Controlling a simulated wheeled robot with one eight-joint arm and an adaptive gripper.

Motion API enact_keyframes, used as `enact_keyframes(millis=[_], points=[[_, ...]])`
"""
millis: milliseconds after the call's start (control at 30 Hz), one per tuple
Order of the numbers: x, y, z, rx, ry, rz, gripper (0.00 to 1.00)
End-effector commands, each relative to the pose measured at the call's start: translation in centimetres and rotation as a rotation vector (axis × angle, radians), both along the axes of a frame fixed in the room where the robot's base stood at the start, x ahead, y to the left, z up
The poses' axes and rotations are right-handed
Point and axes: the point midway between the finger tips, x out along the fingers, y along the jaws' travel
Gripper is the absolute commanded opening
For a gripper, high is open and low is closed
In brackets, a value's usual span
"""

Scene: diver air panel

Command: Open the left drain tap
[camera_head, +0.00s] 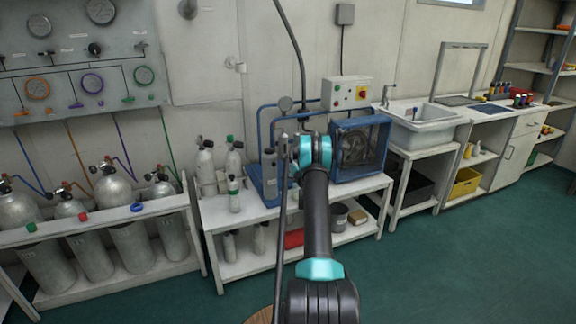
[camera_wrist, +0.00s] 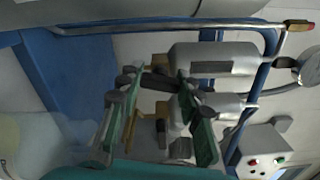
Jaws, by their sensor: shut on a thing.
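In the wrist view, which is turned on its side, my gripper (camera_wrist: 157,90) has its two green-grey fingers on either side of the left drain tap (camera_wrist: 158,81), a dark lever at the end of the upper grey canister (camera_wrist: 215,62). The fingers are shut on this lever. A second grey canister (camera_wrist: 222,106) lies below it in the picture, with brass fittings (camera_wrist: 161,125) partly hidden between the fingers. In the head view my wrist covers the gripper and the tap, in front of the blue stand (camera_head: 262,118).
A blue caged machine (camera_head: 361,148) stands close right of my wrist on the white bench (camera_head: 216,216). A control box (camera_head: 346,93) is above it. Small cylinders (camera_head: 233,194) stand to the left. The green floor (camera_head: 440,265) at right is clear.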

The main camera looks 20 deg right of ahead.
Motion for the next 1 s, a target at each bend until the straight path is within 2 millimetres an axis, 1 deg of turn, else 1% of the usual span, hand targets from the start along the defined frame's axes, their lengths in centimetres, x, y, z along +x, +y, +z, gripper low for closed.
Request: enact_keyframes(millis=[300,767,800,933,1000], points=[[-0.11,0.06,-0.13,-0.090,-0.002,0.001,0.06],[-0.11,0.09,-0.14,-0.101,-0.003,0.002,0.06],[-0.11,0.09,-0.14,-0.100,-0.003,0.002,0.40],[-0.08,0.07,-0.11,-0.100,-0.003,0.001,0.56],[-0.06,0.05,-0.09,-0.100,-0.003,0.001,0.57]])
